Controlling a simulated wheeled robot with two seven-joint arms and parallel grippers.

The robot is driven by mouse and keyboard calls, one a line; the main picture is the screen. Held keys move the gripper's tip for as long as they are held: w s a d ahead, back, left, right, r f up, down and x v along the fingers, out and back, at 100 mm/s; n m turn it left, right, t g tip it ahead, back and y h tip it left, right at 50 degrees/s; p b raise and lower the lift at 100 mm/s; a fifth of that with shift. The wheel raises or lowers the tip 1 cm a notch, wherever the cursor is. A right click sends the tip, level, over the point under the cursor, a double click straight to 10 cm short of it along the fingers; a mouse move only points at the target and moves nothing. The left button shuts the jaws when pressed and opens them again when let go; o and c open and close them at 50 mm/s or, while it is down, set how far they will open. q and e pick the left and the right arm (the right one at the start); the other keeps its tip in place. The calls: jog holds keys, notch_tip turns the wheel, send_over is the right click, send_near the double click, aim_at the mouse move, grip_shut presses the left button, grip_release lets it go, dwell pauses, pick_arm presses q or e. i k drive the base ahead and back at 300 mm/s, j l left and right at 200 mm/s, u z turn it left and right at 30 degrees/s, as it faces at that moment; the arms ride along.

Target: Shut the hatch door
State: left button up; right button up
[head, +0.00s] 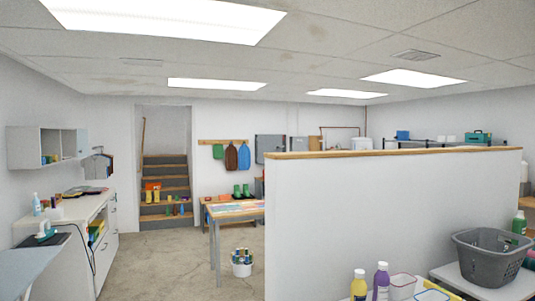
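I cannot make out a hatch door for certain in the head view. The ceiling (340,45) shows flat panels, light panels and a small vent (415,55), with no hanging door that I can see. A grey wall box (269,144) is on the far wall, too small to tell whether it is open. Neither of my grippers is in view.
A white partition (390,215) with a wooden top blocks the right side. A white counter (70,218) lines the left wall under a wall cabinet (44,147). A table (236,210) and a bucket (241,267) stand mid-room. Floor (160,265) between is clear, towards stairs (165,180).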

aim_at(265, 143)
jog(key=i+j+u, duration=0.4)
jog(key=i+u, duration=0.15)
jog(key=i, duration=0.2)
jog(key=i+j+u, duration=0.1)
jog(key=i+u, duration=0.2)
jog(key=i, duration=0.85)
jog(key=i+j+z, duration=0.15)
jog(key=i, duration=4.05)
jog(key=i+j, duration=0.1)
jog(key=i, duration=3.2)
jog(key=i+l+z, duration=0.1)
jog(key=i+z, duration=0.2)
jog(key=i, duration=0.25)
jog(key=i+z, duration=0.25)
jog(key=i, duration=0.3)
jog(key=i+j+z, duration=0.3)
jog(key=i, duration=0.25)
